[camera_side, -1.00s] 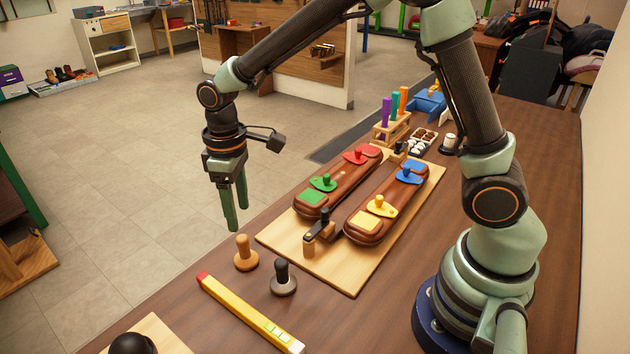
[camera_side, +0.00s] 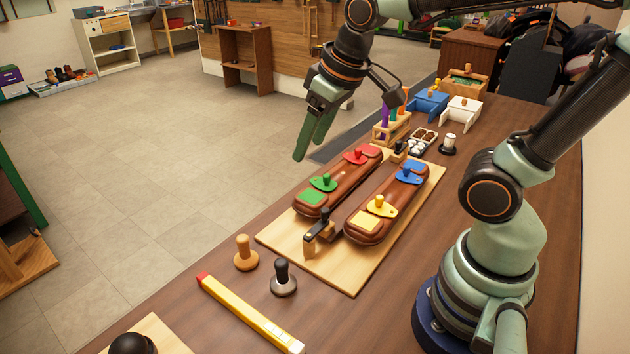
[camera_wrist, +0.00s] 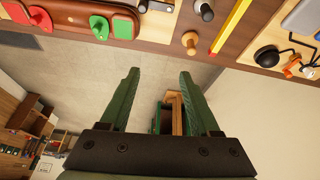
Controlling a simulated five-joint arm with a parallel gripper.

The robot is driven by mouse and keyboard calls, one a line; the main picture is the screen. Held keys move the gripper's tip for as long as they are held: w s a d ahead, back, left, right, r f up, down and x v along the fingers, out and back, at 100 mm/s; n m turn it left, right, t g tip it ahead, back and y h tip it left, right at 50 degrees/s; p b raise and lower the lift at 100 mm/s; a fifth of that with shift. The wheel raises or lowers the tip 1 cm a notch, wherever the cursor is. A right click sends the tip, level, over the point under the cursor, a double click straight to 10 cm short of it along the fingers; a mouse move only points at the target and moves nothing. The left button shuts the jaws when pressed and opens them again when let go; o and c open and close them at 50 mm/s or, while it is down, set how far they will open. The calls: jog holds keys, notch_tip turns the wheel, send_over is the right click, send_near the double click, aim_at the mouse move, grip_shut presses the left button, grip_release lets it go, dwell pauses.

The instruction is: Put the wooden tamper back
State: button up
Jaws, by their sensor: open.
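The wooden tamper (camera_side: 245,254) stands upright on the brown table near its left edge, in front of the pale board. It also shows in the wrist view, at the top (camera_wrist: 190,42). A black-handled tamper (camera_side: 283,279) stands just to its right. My gripper (camera_side: 306,150) is raised beyond the table's left edge, over the floor side, well away from the wooden tamper. In the wrist view its green fingers (camera_wrist: 158,76) are apart with nothing between them.
A yellow level with a red end (camera_side: 248,313) lies in front of the tampers. The pale board (camera_side: 340,278) holds two brown saddle-like pieces with coloured plates and a clamp. A rack of coloured tools (camera_side: 391,130) stands behind. A black knob (camera_side: 131,345) is at the bottom left.

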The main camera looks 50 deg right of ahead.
jog(key=shift+s+d+m+t, duration=0.3)
jog(key=shift+s+d, duration=0.15)
jog(key=shift+s, duration=0.25)
jog(key=shift+s+d+m+t, duration=0.3)
jog(key=shift+s+d, duration=0.1)
jog(key=shift+s, duration=0.25)
jog(key=shift+r, duration=0.1)
